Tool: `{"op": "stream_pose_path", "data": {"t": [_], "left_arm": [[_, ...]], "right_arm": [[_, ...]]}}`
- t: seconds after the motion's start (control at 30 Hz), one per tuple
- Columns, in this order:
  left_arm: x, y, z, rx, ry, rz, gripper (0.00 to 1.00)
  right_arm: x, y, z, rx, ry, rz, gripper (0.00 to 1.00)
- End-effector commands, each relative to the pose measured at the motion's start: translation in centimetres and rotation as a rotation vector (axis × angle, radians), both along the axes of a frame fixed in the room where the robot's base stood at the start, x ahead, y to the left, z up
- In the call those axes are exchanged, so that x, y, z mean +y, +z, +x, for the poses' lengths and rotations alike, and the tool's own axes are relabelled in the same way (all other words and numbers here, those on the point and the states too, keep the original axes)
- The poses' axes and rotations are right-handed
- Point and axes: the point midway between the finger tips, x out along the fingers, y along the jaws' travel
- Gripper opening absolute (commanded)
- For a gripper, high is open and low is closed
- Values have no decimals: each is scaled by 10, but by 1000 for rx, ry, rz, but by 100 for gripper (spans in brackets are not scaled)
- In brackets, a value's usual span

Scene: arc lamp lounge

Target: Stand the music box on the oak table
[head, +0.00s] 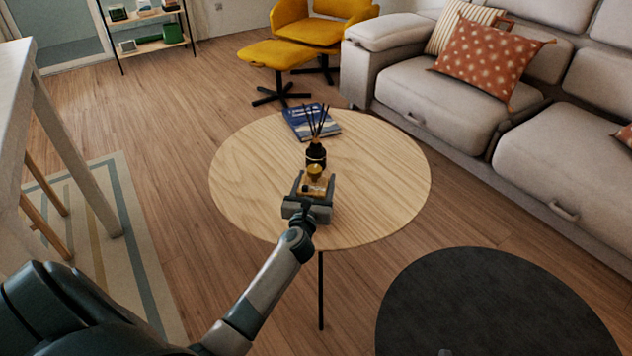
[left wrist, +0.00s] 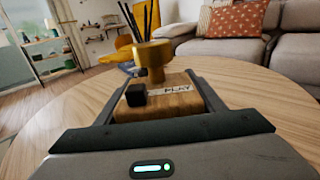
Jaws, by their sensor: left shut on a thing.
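The music box (head: 315,183) is a small wooden block with a brass piece on top. In the left wrist view the music box (left wrist: 160,105) shows a black knob and a label reading "PLAY". My left gripper (head: 314,190) is shut on it, one finger on each side, over the near half of the round oak table (head: 250,185). The box looks upright. Whether its underside touches the tabletop is hidden. My right gripper is not in view.
A dark reed diffuser (head: 316,153) stands just behind the music box, and a blue book (head: 312,122) lies farther back. The tabletop is clear to both sides. A dark round table (head: 490,305) is at front right, near the grey sofa (head: 450,105).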

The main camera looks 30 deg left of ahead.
Motion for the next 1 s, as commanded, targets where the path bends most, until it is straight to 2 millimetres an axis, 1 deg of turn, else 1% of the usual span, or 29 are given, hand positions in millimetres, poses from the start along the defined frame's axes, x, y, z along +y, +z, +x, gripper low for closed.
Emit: {"op": "stream_pose_path", "data": {"t": [0.37,0.4,0.43,0.47,0.93,1.0], "left_arm": [[0,-1,0,-2,0,1,25],[0,-2,0,0,0,0,70],[0,-2,0,0,0,0,77],[0,-2,0,0,0,0,81],[0,1,0,0,0,-1,81],[-2,0,-5,1,-1,0,81]], "right_arm": [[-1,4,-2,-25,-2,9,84],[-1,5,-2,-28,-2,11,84],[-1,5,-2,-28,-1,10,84],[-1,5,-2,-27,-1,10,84],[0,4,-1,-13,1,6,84],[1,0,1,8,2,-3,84]]}}
